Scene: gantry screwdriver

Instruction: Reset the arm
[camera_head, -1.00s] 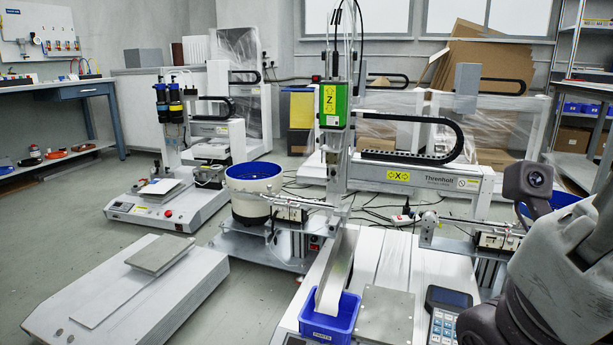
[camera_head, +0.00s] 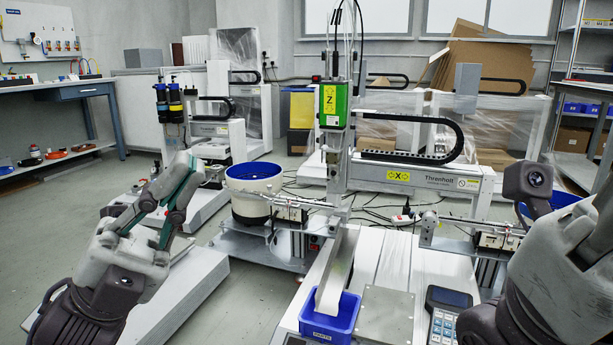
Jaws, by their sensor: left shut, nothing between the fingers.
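My left gripper (camera_head: 187,168) is in the left part of the view, with its fingers pointing up. It is shut with nothing in it, in front of the smaller machine at the left and above the low white base (camera_head: 190,285). The gantry screwdriver (camera_head: 335,105) stands upright in the middle, apart from both arms. Its green Z-axis head is above the white chute (camera_head: 337,270), which leads down into a blue parts bin (camera_head: 328,318).
A white and blue feeder bowl (camera_head: 253,180) stands left of the gantry. A grey plate (camera_head: 386,312) and a handheld keypad (camera_head: 450,305) lie at the front, near my right arm. A workbench (camera_head: 60,95) is at the far left. Floor is clear between bench and machines.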

